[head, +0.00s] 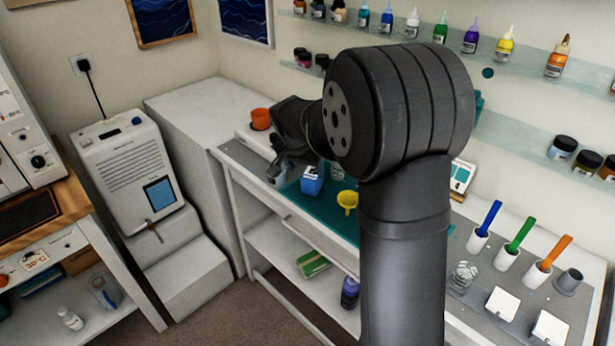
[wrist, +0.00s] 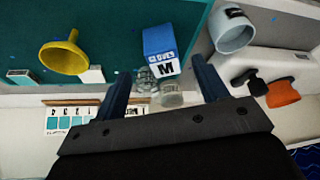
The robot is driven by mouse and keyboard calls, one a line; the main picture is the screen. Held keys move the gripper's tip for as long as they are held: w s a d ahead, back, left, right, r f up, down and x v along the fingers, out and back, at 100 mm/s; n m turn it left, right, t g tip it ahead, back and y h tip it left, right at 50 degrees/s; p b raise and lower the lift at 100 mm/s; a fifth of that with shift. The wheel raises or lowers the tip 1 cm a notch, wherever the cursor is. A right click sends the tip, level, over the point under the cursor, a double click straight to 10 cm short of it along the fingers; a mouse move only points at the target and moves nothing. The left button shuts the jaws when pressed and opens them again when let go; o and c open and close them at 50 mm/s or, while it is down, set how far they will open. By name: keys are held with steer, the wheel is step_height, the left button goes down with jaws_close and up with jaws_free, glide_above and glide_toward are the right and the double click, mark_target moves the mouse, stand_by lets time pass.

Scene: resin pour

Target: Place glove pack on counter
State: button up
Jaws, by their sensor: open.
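The glove pack (head: 312,181) is a small blue box with a white label, standing on the teal mat (head: 330,215) on the counter. In the wrist view the glove pack (wrist: 161,45) shows "M" on its label and lies between the lines of my two fingers, just past their tips. My gripper (head: 279,170) is open, above the counter to the left of the pack in the head view. In the wrist view my gripper (wrist: 159,72) has its fingers spread with nothing held. I cannot tell whether a finger touches the pack.
A yellow funnel (head: 348,200) stands right of the pack. A grey cup (wrist: 232,31) and clear glass jars (wrist: 170,96) are near it. An orange cup (head: 260,118) is at the counter's far end. Brushes in holders and white boxes (head: 502,304) are at right.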

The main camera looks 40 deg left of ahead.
mark_target(310, 178)
steer(key=shift+v, duration=1.2)
steer(key=x, duration=1.2)
steer(key=shift+f, duration=0.1)
step_height(310, 178, up, 2)
steer(key=shift+r, duration=0.95)
